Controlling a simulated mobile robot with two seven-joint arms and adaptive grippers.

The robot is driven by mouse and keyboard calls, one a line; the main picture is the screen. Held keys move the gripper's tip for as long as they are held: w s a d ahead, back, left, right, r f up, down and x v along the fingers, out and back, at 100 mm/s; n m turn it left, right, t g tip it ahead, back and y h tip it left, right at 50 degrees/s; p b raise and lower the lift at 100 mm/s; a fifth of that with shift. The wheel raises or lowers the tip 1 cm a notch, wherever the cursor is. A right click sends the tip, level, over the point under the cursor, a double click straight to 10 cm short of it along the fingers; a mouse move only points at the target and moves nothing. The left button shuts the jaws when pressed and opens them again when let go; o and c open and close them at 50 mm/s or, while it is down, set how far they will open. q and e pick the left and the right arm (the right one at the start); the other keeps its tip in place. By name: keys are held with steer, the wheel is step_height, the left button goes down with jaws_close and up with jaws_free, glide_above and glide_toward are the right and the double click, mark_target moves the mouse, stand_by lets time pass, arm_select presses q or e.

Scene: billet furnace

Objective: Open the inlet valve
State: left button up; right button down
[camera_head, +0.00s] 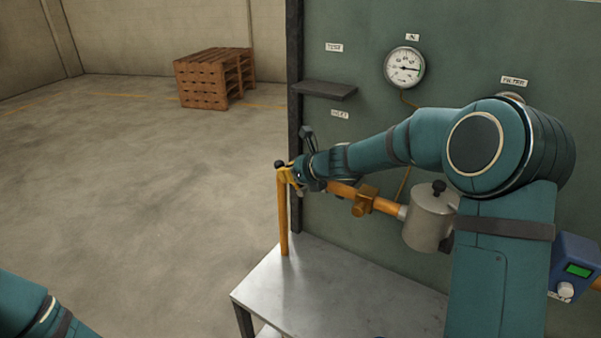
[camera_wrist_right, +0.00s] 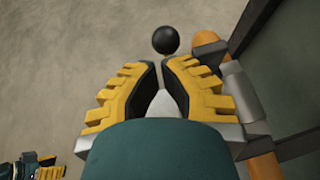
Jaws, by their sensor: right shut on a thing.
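The inlet valve sits at the left end of the orange-brown pipe (camera_head: 345,190), below a label that reads as INLET (camera_head: 340,114). My right gripper (camera_head: 287,173) is at the pipe's corner. In the right wrist view, its yellow-backed fingers (camera_wrist_right: 162,78) are closed in on a pale grey handle (camera_wrist_right: 161,104). A black ball knob (camera_wrist_right: 166,40) shows just beyond the fingertips, and also in the head view (camera_head: 279,164). The fingers and wrist hide most of the valve body. My left gripper (camera_wrist_right: 42,170) shows partly at the lower left of the right wrist view; its opening is unclear.
A metal table (camera_head: 330,285) stands below the pipe. A grey cylinder (camera_head: 430,218) with a black knob, a round gauge (camera_head: 404,67), a small shelf (camera_head: 325,90) and a blue box (camera_head: 575,265) are along the green panel (camera_head: 460,40). Pallets (camera_head: 208,82) stand far back; the left floor is clear.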

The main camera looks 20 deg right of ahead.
steer(key=shift+w+a+f, duration=0.1)
steer(key=shift+w+a, duration=0.15)
steer(key=shift+w, duration=0.1)
steer(key=shift+w+a+f, duration=0.25)
steer(key=shift+w, duration=0.1)
